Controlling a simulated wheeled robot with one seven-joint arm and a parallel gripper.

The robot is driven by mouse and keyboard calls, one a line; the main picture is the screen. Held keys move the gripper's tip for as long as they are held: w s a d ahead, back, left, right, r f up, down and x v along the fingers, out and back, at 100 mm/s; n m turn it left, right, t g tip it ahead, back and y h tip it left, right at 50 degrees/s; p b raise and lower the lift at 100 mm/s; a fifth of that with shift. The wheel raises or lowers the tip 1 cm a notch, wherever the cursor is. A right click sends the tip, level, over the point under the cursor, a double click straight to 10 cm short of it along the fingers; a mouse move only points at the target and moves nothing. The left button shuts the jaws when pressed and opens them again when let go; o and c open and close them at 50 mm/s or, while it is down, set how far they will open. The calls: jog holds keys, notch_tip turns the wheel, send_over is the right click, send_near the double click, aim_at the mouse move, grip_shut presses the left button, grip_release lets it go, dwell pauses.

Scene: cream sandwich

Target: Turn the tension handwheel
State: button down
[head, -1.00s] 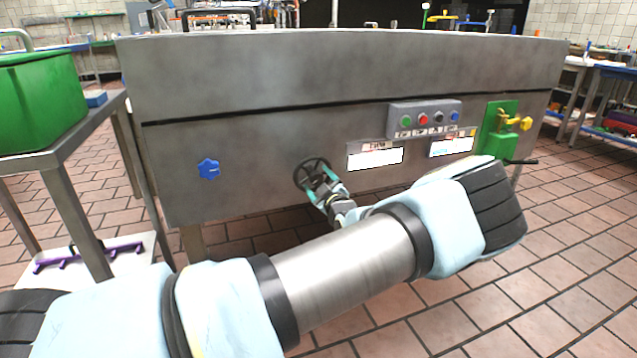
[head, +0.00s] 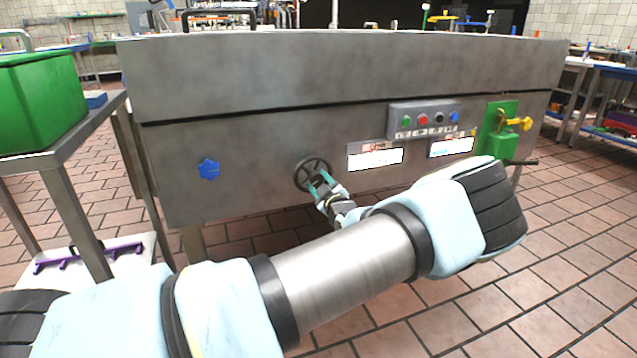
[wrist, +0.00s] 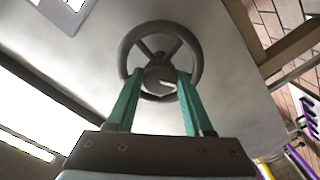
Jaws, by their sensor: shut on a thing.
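The tension handwheel (head: 298,174) is a dark spoked wheel on the lower front of the grey steel machine. In the wrist view the handwheel (wrist: 124,58) faces me, with its round hub (wrist: 157,77) near the middle. My gripper (head: 319,179) reaches the wheel from the lower right. In the wrist view the two green fingers of my gripper (wrist: 160,75) stand on either side of the hub, inside the rim, shut on the wheel's middle. The exact finger contact is partly hidden. I cannot tell the wheel's turn angle.
A blue knob (head: 209,169) is left of the wheel. A button panel (head: 424,118), labels and a green block with a yellow valve (head: 514,123) are to the right. A steel table (head: 62,158) with a green bin (head: 38,103) stands at the left.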

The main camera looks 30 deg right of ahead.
jog(key=shift+m, duration=2.8)
jog(key=shift+c, duration=1.5)
grip_release()
jog(key=shift+s, duration=0.1)
jog(key=s+a, duration=0.1)
jog(key=s, duration=0.9)
jog(key=shift+s+a+p, duration=0.15)
jog(key=shift+s+p, duration=0.1)
jog(key=shift+p, duration=0.2)
